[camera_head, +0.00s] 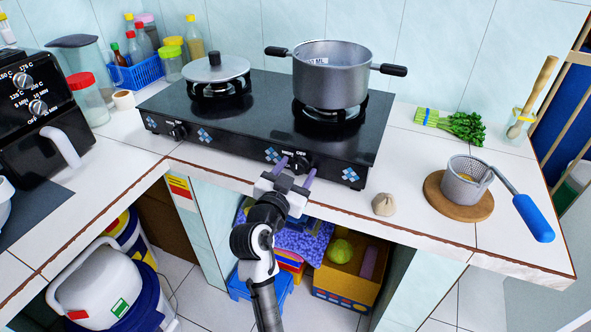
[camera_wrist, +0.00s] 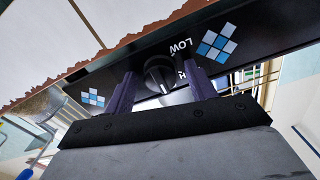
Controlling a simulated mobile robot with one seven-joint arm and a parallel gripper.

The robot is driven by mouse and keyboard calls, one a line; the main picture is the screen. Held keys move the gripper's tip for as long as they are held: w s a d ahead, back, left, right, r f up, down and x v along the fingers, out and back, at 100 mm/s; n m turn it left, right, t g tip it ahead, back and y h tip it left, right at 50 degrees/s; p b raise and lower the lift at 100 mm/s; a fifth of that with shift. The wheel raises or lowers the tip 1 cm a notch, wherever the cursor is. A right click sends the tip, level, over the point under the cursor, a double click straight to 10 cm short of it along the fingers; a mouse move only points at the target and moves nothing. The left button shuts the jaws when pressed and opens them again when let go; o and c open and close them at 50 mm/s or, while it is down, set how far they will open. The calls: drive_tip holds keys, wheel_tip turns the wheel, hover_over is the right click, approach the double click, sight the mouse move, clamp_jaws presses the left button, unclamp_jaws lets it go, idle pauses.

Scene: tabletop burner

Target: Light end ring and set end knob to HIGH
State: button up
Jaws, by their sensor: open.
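The black two-burner stove (camera_head: 255,121) stands on the white tiled counter. Its right knob (camera_head: 301,164) is on the front panel below the burner under the grey pot (camera_head: 331,73); its left knob (camera_head: 178,132) is at the panel's other end. My gripper (camera_head: 294,170) is open at the right knob. In the wrist view the round black knob (camera_wrist: 159,74) sits between my two purple fingers, with a gap showing on each side. A "LOW" label (camera_wrist: 181,46) shows beside it, and another label is partly hidden. I see no flame; the pot covers much of the right burner (camera_head: 330,114).
A lidded pan (camera_head: 215,68) covers the left burner. An air fryer (camera_head: 36,100) stands left. The counter's front edge runs below my gripper.

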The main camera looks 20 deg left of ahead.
drive_tip(key=c, duration=1)
drive_tip(key=n+p, duration=0.2)
drive_tip(key=n, duration=0.3)
drive_tip(key=shift+d+r+n, duration=0.1)
drive_tip(key=shift+n, duration=0.2)
drive_tip(key=n+p, duration=0.3)
drive_tip(key=n, duration=0.3)
drive_tip(key=shift+p, duration=0.3)
drive_tip(key=o, duration=1)
